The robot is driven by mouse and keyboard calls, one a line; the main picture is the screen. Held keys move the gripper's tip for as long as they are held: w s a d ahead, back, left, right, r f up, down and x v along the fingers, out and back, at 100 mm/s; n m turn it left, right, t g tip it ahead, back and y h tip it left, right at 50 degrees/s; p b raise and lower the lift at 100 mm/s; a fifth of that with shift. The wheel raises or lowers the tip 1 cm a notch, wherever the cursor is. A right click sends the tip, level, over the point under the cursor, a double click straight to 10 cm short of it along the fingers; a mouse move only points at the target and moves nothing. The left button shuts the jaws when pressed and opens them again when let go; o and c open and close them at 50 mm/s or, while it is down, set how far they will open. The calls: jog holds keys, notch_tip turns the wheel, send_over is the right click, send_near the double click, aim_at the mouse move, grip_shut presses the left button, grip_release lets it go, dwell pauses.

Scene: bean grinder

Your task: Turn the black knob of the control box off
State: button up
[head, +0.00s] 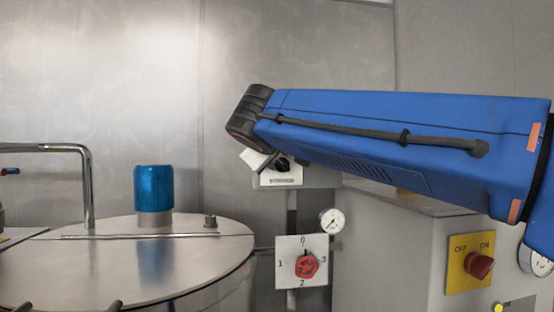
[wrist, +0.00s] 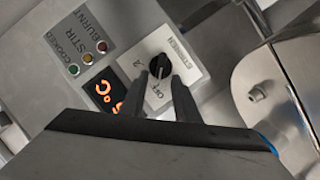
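The control box (wrist: 110,20) is grey and fills the upper left of the wrist view. Its black knob (wrist: 160,66) sits on a white plate (wrist: 188,62) marked OFF on the side nearest my gripper. Which mark the knob points to is unclear. My gripper (wrist: 159,80) is open, with one dark finger on each side of the knob's near edge. I cannot tell whether they touch it. In the head view a black knob (head: 282,165) on a white plate (head: 282,181) shows just below my blue arm, which hides my fingers.
The box carries several indicator lights (wrist: 89,58) and an orange display (wrist: 103,94). A metal vessel lid (head: 120,262) with a blue cylinder (head: 154,188) stands at left. A red knob (head: 306,265), a gauge (head: 332,220) and a yellow OFF/ON switch plate (head: 458,278) are lower down.

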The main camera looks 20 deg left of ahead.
jog(key=v, duration=1.7)
jog(key=shift+f, duration=0.1)
